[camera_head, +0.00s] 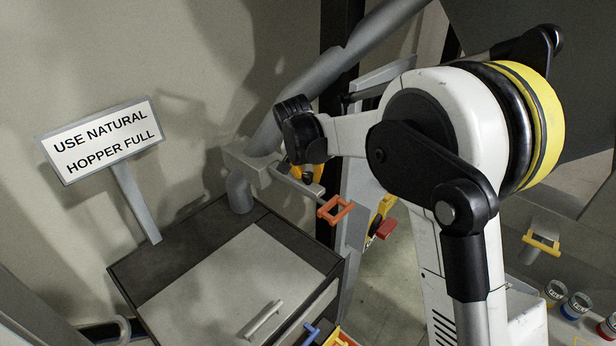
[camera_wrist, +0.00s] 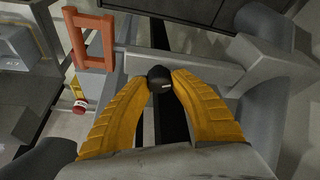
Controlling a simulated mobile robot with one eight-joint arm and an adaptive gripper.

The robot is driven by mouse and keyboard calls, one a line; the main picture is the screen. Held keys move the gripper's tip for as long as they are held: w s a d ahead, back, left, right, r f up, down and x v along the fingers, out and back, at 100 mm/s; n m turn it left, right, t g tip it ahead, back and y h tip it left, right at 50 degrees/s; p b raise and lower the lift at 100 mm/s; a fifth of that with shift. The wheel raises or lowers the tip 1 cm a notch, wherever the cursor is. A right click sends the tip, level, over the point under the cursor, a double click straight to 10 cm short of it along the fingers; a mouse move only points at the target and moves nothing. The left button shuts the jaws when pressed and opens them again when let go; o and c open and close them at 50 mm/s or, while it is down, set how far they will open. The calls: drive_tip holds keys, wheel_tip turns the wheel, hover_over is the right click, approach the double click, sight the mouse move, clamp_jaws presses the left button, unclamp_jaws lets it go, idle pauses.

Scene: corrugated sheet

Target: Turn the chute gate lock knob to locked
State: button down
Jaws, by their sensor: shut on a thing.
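My gripper (camera_wrist: 160,90) has yellow ribbed fingers. In the wrist view they are closed on a small black knob (camera_wrist: 159,75) with a pale mark on its face. The knob sits in front of a grey metal bar; whether its mark reads locked or unlocked I cannot tell. In the head view my gripper (camera_head: 308,174) is beside the grey chute pipe, partly hidden by my wrist, and the knob is mostly hidden. An orange-red handle frame (camera_head: 335,209) stands to the right of it; it also shows in the wrist view (camera_wrist: 92,38), upper left.
A sign (camera_head: 100,140) reading "USE NATURAL HOPPER FULL" stands on a dark cabinet (camera_head: 180,255) at left. A grey diagonal pipe (camera_head: 340,65) runs above my gripper. Small cups (camera_head: 575,304) stand at lower right.

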drive_tip(key=shift+m+g+h, duration=0.5)
drive_tip(key=shift+m+h, duration=0.2)
drive_tip(key=shift+m, duration=1.5)
drive_tip(key=c, duration=1.1)
unclamp_jaws()
drive_tip(key=shift+o, duration=0.2)
drive_tip(key=v, duration=1.2)
